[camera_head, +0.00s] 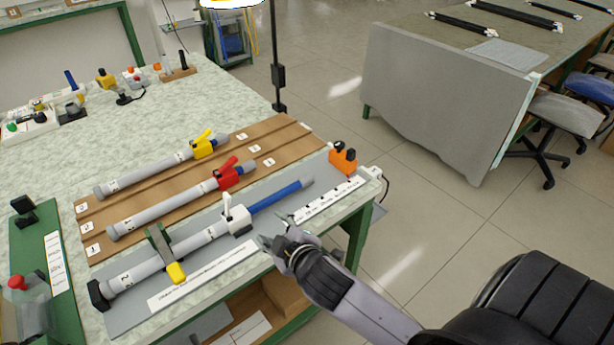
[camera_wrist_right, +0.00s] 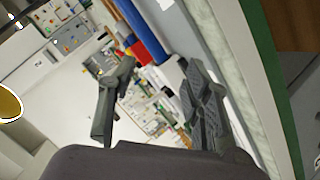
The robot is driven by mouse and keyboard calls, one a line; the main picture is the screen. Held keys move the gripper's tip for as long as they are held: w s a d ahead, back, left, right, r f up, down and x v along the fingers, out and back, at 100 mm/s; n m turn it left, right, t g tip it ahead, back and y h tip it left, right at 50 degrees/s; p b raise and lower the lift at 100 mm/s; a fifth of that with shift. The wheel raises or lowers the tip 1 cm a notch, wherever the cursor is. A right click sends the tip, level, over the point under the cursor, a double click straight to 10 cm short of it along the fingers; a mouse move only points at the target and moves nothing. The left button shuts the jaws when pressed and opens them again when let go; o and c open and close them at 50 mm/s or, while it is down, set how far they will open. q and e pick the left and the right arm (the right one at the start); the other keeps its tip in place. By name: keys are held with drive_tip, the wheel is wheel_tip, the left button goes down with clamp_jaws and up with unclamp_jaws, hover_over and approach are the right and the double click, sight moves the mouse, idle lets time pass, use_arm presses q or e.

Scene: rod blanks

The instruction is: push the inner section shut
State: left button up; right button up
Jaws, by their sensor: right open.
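In the head view a grey tube (camera_head: 180,242) lies in a fixture on a grey plate at the table's front edge. Its blue inner section (camera_head: 277,197) sticks out to the right from a white clamp (camera_head: 237,219) with a raised lever. My left gripper is not in view.
Two more grey tubes, with a yellow clamp (camera_head: 204,145) and a red clamp (camera_head: 229,174), lie on a brown rack behind. An orange block (camera_head: 343,158) stands at the plate's right end. A black end stop (camera_head: 98,294) stands at the left end.

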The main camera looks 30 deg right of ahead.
drive_tip(key=w+a+r+n+t+y, duration=0.3)
drive_tip(key=w+r+n, duration=0.15)
drive_tip(key=r, duration=0.35)
drive_tip(key=w+a+r+n+t+y, duration=0.35)
drive_tip(key=r+n, duration=0.25)
drive_tip(key=r, duration=0.2)
drive_tip(key=a+r+n+g+y, duration=0.2)
drive_tip(key=a+r+n+y, duration=0.45)
drive_tip(key=n, duration=0.55)
drive_tip(key=n+g+h, duration=1.2)
drive_tip(key=n+g, duration=0.2)
drive_tip(key=n, duration=1)
approach(307, 178)
drive_tip(key=x, duration=0.9)
drive_tip(key=shift+w+f+p, duration=0.2)
drive_tip(key=shift+f+p, duration=0.2)
